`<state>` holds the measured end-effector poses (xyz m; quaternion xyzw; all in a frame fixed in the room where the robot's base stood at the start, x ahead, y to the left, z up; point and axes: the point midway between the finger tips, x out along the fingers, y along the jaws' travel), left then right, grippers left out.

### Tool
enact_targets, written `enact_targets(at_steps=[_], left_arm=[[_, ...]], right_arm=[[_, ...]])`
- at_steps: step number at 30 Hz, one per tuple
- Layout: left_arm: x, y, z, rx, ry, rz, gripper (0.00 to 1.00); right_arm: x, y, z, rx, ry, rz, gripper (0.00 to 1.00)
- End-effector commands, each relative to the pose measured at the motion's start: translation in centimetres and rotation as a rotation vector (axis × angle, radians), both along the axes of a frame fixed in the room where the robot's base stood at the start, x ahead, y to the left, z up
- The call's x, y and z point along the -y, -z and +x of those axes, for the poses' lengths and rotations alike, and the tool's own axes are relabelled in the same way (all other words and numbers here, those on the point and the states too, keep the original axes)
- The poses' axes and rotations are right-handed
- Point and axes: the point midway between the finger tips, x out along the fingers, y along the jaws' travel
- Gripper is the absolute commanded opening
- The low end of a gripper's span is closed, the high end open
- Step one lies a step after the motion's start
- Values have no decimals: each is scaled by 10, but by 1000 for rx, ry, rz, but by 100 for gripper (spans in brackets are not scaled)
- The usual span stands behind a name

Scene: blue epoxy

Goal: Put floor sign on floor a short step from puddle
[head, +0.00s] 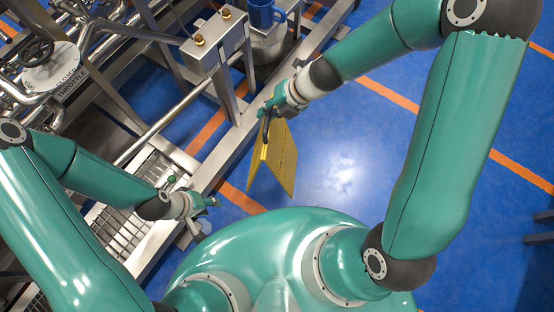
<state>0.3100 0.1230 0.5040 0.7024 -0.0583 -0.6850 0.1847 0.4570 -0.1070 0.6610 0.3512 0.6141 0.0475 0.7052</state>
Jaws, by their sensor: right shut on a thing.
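The yellow floor sign (276,158) is a folded two-panel board, hanging tilted from my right gripper (268,110). My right gripper is shut on its upper edge. I cannot tell whether the sign's lower edge touches the floor. A pale glossy patch (345,178) lies on the blue floor just right of the sign; I cannot tell whether it is the puddle or only a light reflection. My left gripper (211,201) is lower left of the sign, apart from it, beside the steel frame. Its fingers are too small to read.
A steel frame (235,140) with pipes and a metal box (214,44) fills the left. A blue container (262,14) stands at the top. Orange lines (390,94) cross the blue floor. Dark bars (540,238) show at the right edge. Floor between is clear.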

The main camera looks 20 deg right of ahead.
Motion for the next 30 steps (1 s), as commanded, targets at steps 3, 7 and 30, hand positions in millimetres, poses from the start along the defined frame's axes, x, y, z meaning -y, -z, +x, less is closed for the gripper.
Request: enact_targets(at_steps=[3, 7, 30], left_arm=[[0, 2, 0, 0, 0, 0, 40], [0, 9, 0, 0, 0, 0, 40], [0, 137, 0, 0, 0, 0, 40]], right_arm=[[10, 4, -2, 0, 38, 2, 0], [18, 13, -3, 0, 61, 2, 0], [20, 156, -3, 2, 65, 4, 0]])
